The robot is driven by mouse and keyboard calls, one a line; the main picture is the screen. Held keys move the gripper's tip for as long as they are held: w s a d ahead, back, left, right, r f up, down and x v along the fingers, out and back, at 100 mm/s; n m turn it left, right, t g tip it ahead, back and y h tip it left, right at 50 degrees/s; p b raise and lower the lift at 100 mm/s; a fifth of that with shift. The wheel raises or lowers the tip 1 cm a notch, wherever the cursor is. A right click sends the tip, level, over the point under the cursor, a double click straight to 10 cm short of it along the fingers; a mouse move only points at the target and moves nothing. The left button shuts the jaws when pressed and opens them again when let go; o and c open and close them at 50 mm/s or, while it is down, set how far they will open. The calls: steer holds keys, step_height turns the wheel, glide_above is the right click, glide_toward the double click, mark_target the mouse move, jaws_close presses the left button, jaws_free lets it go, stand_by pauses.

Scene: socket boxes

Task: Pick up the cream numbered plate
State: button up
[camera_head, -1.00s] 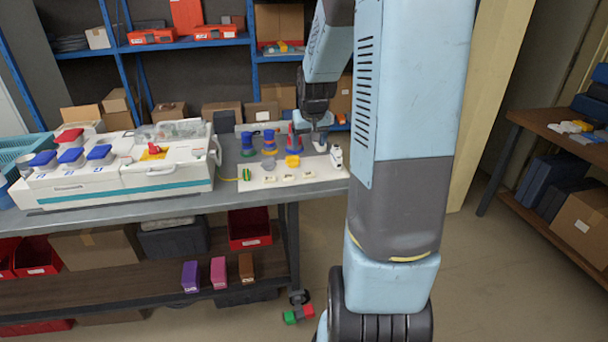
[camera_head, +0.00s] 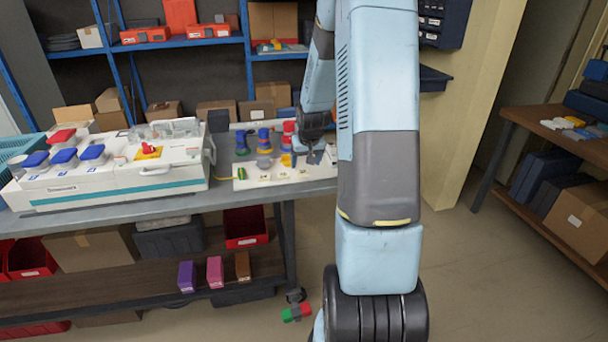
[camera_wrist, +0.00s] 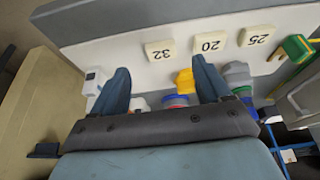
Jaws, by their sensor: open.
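Several small cream plates with dark numbers lie on a white board (camera_head: 245,183) on the grey bench. In the wrist view they are a plate marked 32 (camera_wrist: 160,50), one marked 20 (camera_wrist: 209,43) and one marked 25 (camera_wrist: 257,35). In the head view the plates are too small to read. My gripper (camera_wrist: 160,64) is open and empty. Its fingertips show on either side of plate 32 in the wrist view, apparently above the board. In the head view my gripper (camera_head: 310,157) is over the right part of the board.
A yellow piece (camera_wrist: 185,80) and a grey round piece (camera_wrist: 237,72) stand close to the fingers. Blue and red round pieces (camera_head: 264,138) stand behind. A white device (camera_wrist: 93,82) is beside the left finger. A green-yellow piece (camera_wrist: 297,47) and a white machine (camera_head: 110,178) are near.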

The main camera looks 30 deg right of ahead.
mark_target(303, 172)
steer(key=shift+x, duration=2.7)
steer(key=shift+w, duration=0.1)
steer(key=shift+c, duration=0.2)
steer(key=c, duration=1.1)
steer(key=shift+r, duration=0.1)
steer(key=shift+c, duration=0.2)
